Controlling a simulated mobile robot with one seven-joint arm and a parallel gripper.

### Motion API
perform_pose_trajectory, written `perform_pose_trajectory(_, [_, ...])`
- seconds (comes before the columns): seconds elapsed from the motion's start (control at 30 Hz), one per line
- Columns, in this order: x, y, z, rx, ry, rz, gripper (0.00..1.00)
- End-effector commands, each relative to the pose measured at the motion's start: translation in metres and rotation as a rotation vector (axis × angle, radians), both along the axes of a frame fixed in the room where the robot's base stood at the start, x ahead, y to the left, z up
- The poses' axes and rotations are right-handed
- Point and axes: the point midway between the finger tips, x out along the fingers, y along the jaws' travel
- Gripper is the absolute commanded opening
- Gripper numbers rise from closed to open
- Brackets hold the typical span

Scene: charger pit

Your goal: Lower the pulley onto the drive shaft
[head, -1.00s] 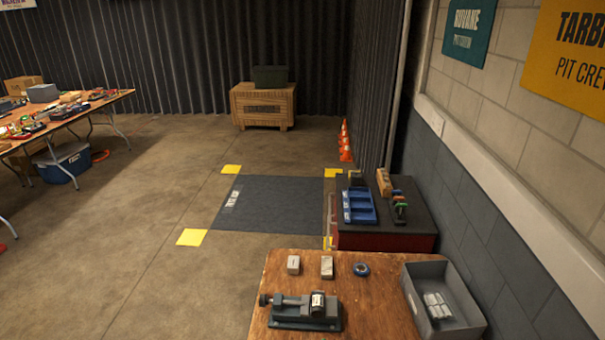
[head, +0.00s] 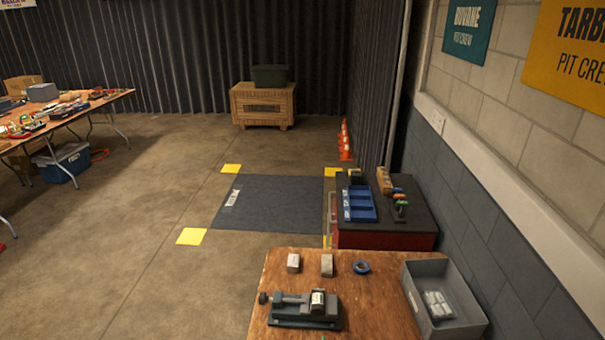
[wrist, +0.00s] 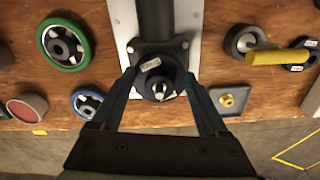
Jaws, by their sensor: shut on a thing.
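In the wrist view, my gripper (wrist: 160,76) is shut on a dark round piece, the pulley (wrist: 148,86), between its two fingertips. A pale shaft end (wrist: 160,91) shows at the middle of this piece. Behind it is the dark square flange (wrist: 176,45) of a drive unit on a light metal plate (wrist: 128,22). The pulley and flange are both dark, so I cannot tell whether the pulley is seated or how large any gap is. The head view does not show my gripper, the pulley or the shaft.
In the wrist view, a green-rimmed wheel (wrist: 84,42) and a blue-rimmed wheel (wrist: 83,97) lie left on the wooden surface. A yellow-handled item (wrist: 280,57) and a grey square plate (wrist: 232,100) lie right. The head view shows a bench vise (head: 305,308) and a grey bin (head: 465,298).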

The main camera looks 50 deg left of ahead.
Motion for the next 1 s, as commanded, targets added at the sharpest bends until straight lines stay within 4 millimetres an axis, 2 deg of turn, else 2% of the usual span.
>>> perform_pose_trajectory(0.4, [0.000,0.000,-0.005,0.000,0.000,0.000,0.14])
perform_pose_trajectory(0.43, [0.000,0.000,-0.005,0.000,0.000,0.000,0.79])
perform_pose_trajectory(0.53, [0.000,0.000,-0.005,0.000,0.000,0.000,0.97])
perform_pose_trajectory(0.57, [0.000,0.000,-0.005,0.000,0.000,0.000,1.00])
perform_pose_trajectory(0.83, [0.000,0.000,-0.003,0.000,0.000,0.000,1.00])
perform_pose_trajectory(1.0, [0.001,0.000,0.012,0.002,-0.002,-0.001,1.00])
